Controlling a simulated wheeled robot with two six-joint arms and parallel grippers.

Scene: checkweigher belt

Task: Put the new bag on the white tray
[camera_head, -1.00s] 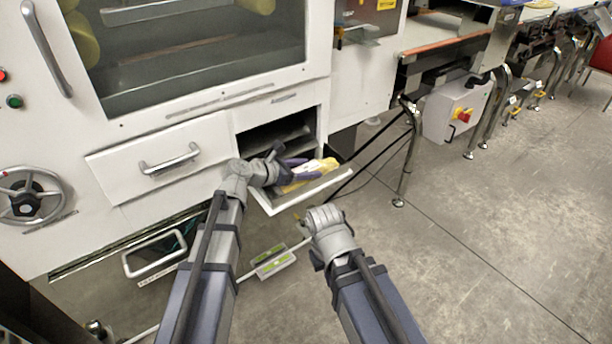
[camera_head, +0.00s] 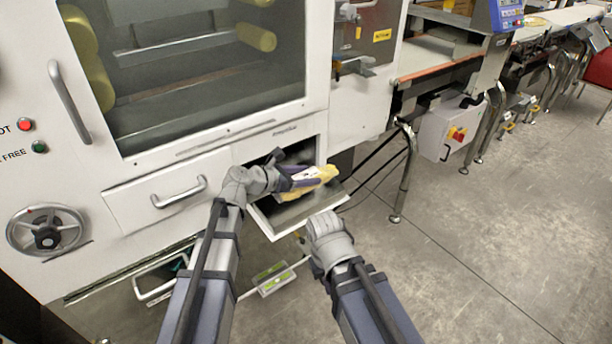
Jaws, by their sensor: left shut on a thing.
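A yellow bag with a white label (camera_head: 318,174) is in my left gripper (camera_head: 297,180), which is shut on its left end. The bag is over a white-edged tray (camera_head: 300,222) that sticks out below the machine's opening. The tray's grey floor shows bare below the bag, which seems raised off it. My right gripper (camera_head: 306,240) is lower, just in front of the tray's front edge and apart from the bag. Its fingers are mostly hidden behind its own wrist. No other white tray can be made out clearly.
The white machine front (camera_head: 150,190) has a closed drawer with a handle (camera_head: 180,192) left of the tray. A small white and green fitting (camera_head: 273,279) sits low in front. A metal conveyor leg (camera_head: 404,180) and cables stand to the right. The floor at right is clear.

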